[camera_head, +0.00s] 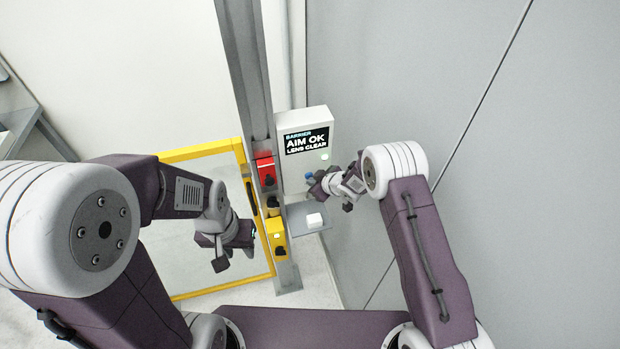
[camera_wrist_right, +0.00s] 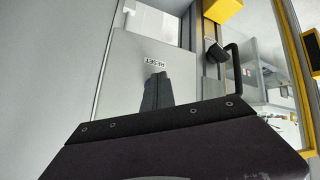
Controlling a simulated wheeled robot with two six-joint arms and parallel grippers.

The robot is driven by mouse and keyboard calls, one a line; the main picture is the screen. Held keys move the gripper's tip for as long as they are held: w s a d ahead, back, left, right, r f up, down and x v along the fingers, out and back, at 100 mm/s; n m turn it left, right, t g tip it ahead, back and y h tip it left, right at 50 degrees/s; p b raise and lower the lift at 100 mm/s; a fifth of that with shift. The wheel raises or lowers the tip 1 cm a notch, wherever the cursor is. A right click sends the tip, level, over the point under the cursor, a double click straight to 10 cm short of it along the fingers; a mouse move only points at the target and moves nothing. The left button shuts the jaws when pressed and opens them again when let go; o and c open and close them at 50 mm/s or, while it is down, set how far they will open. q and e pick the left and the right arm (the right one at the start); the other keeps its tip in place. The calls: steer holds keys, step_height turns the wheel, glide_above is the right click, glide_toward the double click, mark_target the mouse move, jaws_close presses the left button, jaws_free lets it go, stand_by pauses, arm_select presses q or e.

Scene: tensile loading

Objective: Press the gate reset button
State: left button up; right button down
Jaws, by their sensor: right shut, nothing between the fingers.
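The grey barrier box (camera_head: 291,170) is on the post, and its display (camera_head: 306,140) reads "AIM OK, LENS CLEAR". A blue button (camera_head: 309,177) shows low on its front, right by my right gripper (camera_head: 316,186). In the right wrist view, the shut, empty fingers (camera_wrist_right: 156,92) point at the box face (camera_wrist_right: 125,75), just by an upside-down "RESET" label (camera_wrist_right: 155,62). No button shows there; the fingers cover the area beside the label. I cannot tell whether they touch it. My left gripper (camera_head: 232,248) hangs low at the left, its jaws unclear.
A grey post (camera_head: 245,70) carries a red unit (camera_head: 265,171) and a yellow unit (camera_head: 277,238). A yellow-framed gate (camera_head: 200,151) stands to the left. A small shelf with a white block (camera_head: 314,219) is below the box. A grey wall (camera_head: 430,80) closes the right side.

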stand_by(0.4)
steer(key=shift+s+d+b, duration=0.25)
steer(key=shift+s+b, duration=0.1)
steer(key=shift+s, duration=0.45)
steer(key=shift+s, duration=0.1)
steer(key=s, duration=0.1)
steer(key=s+d+b, duration=0.1)
steer(key=s, duration=0.2)
steer(key=shift+s+d, duration=0.25)
steer(key=shift+s, duration=0.05)
stand_by(0.4)
